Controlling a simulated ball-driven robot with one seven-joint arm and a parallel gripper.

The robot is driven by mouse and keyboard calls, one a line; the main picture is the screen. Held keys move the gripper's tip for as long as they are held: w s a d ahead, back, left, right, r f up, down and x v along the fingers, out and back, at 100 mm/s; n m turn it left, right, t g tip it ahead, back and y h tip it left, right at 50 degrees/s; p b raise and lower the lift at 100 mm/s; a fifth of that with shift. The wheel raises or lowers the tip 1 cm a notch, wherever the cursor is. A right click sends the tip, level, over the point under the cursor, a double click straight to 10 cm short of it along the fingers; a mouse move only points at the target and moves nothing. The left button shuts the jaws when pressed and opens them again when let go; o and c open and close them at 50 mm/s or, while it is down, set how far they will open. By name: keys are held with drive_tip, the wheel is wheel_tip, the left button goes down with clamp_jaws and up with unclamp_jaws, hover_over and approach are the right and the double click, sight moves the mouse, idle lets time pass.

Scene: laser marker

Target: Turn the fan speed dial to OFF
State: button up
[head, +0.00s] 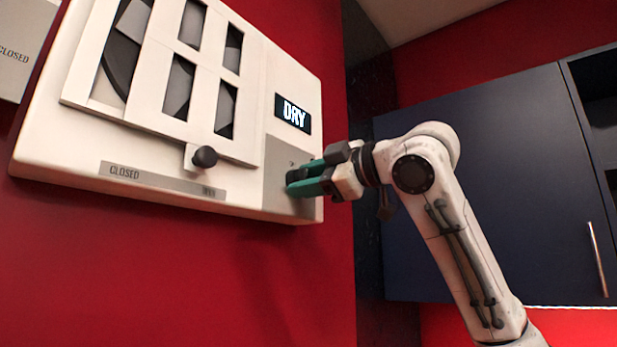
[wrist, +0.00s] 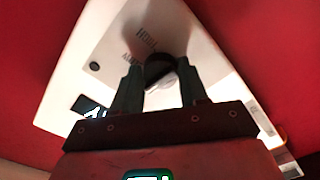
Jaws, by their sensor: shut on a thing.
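The fan unit is a white wall panel (head: 45,145) on a red wall, with a vent grille and a small display (head: 293,113) reading "DRY". The dark round fan speed dial (wrist: 158,67) sits between my fingertips in the wrist view, with lettering that seems to read "HIGH" beside it. My gripper (head: 290,184), with green fingers, reaches the grey plate at the panel's lower right corner from the right. It is shut on the dial. In the head view the fingers hide the dial, and its pointer setting cannot be read.
A black slider knob (head: 205,157) projects below the grille, left of my gripper, above a strip (head: 150,177) marked "CLOSED" at its left end. A dark blue cabinet (head: 500,180) stands behind my arm at right. The red wall below the panel is bare.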

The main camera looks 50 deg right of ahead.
drive_tip(key=shift+n, duration=0.6)
drive_tip(key=o, duration=1)
drive_tip(key=shift+o, duration=0.2)
drive_tip(key=shift+s, duration=0.1)
drive_tip(key=s+b, duration=0.3)
drive_tip(key=s, duration=0.7)
drive_tip(key=shift+s+d+b, duration=0.15)
drive_tip(key=shift+s+b, duration=0.15)
drive_tip(key=shift+s, duration=0.05)
